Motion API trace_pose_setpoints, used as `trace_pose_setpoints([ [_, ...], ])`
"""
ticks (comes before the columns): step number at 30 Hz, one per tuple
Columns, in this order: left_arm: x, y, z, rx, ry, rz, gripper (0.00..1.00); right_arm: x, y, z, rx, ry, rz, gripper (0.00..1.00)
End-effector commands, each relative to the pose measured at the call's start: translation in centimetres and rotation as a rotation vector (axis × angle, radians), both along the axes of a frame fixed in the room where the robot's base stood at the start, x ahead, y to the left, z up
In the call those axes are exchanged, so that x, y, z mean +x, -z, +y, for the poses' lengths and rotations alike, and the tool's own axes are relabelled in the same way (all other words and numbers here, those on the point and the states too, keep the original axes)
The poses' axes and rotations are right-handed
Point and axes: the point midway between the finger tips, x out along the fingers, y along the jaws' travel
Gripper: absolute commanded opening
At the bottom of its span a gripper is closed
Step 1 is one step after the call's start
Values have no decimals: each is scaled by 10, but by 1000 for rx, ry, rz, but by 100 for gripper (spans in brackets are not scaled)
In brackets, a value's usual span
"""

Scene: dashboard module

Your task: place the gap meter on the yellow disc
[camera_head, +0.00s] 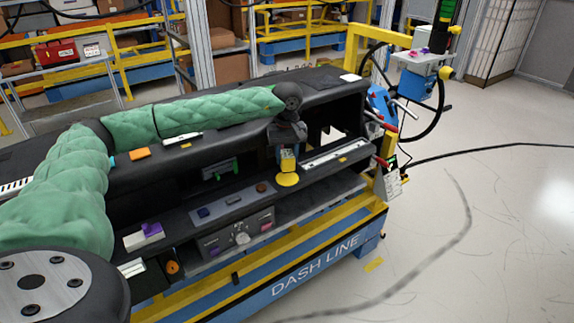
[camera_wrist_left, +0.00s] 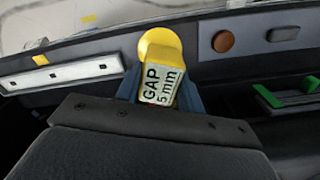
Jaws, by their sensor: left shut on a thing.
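The gap meter (camera_wrist_left: 162,85) is a yellow block with a pale face reading "GAP 5 mm". My left gripper (camera_wrist_left: 160,95) is shut on it, with a dark blue finger at each side. In the head view the gap meter (camera_head: 288,160) sits at the tip of my left gripper (camera_head: 287,152), just above the yellow disc (camera_head: 288,180) on the dashboard ledge. In the left wrist view the yellow disc (camera_wrist_left: 160,43) shows beyond the gap meter's top edge, partly covered by it. I cannot tell whether the meter touches the disc. My right gripper does not show.
A brown round button (camera_head: 261,188) and a dark switch panel (camera_head: 215,206) lie left of the disc. A long white strip (camera_head: 335,152) lies to its right. A knob panel (camera_head: 238,236) is below. A green-ended part (camera_wrist_left: 285,98) shows in the left wrist view.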

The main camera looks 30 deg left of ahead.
Motion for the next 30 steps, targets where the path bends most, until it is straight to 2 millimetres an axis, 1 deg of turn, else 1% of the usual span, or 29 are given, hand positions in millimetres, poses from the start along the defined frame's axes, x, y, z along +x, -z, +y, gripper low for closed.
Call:
trace_pose_setpoints([
  [4, -1, 20, 0, -1, 0, 2, 7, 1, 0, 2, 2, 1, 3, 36],
  [6, 0, 29, 0, 1, -1, 2, 7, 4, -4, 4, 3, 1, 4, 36],
  [8, 0, 34, 0, 0, -1, 0, 7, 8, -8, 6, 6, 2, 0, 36],
  [13, 0, 36, 0, 0, -1, 0, 7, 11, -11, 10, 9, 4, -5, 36],
  [18, 0, 37, 0, 0, -1, 0, 7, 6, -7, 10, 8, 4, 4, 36],
  [22, 0, 38, 0, 0, -1, 0, 7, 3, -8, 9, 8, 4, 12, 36],
  [23, 0, 38, 0, 0, -1, 0, 42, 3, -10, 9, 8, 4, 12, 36],
  [24, 0, 38, 0, 0, -1, 0, 50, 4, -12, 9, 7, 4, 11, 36],
  [26, 0, 38, 0, 0, -1, 0, 60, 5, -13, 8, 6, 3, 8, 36],
  [30, 0, 38, 0, -1, -1, 1, 60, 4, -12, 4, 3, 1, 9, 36],
])
